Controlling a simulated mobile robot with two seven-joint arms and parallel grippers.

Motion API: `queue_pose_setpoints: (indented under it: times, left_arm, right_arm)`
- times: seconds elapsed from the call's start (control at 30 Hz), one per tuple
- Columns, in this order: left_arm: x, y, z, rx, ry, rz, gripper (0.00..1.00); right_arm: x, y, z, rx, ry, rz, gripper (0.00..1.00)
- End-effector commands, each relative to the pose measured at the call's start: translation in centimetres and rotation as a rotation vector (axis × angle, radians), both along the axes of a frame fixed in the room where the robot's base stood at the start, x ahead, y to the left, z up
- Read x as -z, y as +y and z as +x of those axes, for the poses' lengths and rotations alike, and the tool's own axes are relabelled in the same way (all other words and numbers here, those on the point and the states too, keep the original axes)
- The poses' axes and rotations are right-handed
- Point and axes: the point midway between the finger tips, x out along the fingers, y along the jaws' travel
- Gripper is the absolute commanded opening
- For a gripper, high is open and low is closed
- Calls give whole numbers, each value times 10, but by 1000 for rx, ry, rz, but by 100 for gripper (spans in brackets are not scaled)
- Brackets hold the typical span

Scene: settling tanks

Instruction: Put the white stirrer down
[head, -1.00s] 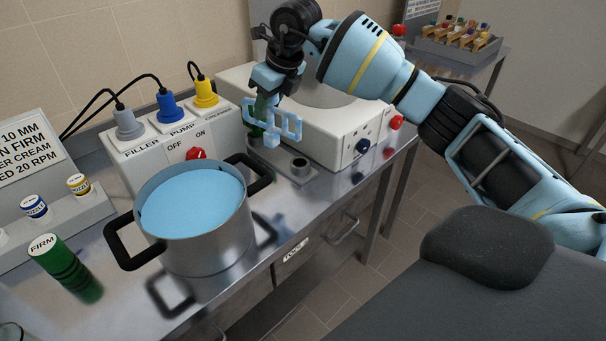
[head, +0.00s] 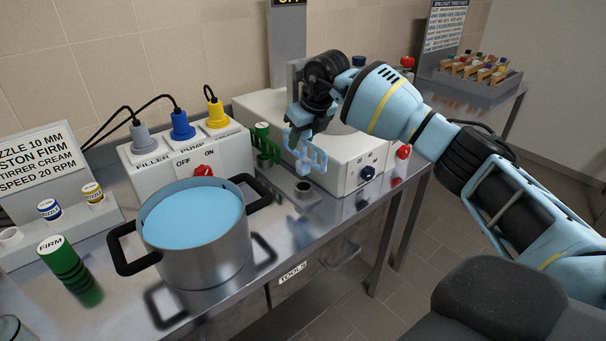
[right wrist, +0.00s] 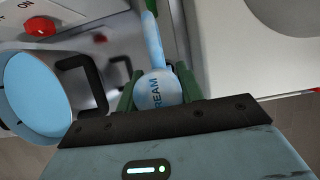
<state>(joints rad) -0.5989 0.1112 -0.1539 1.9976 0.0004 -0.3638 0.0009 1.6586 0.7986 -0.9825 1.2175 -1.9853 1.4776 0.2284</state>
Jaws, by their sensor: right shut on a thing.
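My right gripper (head: 297,138) is shut on a stirrer with a flat openwork paddle (head: 312,157), which hangs below the fingers. The stirrer looks light blue, not white; its round end (right wrist: 158,88), lettered "CREAM" in part, shows between the fingers (right wrist: 157,92) in the right wrist view. My left gripper is not in view.
A two-handled steel pot (head: 205,262) of light blue liquid stands at front left. A green FIRM piston (head: 62,262) is beside it. A white machine (head: 345,172) with knobs is close right of the stirrer. Bare steel bench (head: 305,230) lies in front.

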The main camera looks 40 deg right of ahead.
Motion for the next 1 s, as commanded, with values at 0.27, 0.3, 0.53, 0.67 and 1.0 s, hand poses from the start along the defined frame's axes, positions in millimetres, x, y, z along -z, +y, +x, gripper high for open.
queue_pose_setpoints:
  times: [0.27, 0.3, 0.53, 0.67, 1.0]
  left_arm:
    - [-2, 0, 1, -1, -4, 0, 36]
    - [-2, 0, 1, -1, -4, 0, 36]
    - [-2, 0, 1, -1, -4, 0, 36]
    - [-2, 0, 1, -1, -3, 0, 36]
    - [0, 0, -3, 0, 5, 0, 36]
  right_arm:
    - [32, 0, 0, 0, -2, 0, 10]
    - [33, 0, 0, 0, -3, 0, 10]
    - [43, 0, 0, 0, 1, 0, 10]
    - [60, 0, 0, 0, 1, -1, 10]
    - [71, 0, 0, 0, -3, 0, 10]
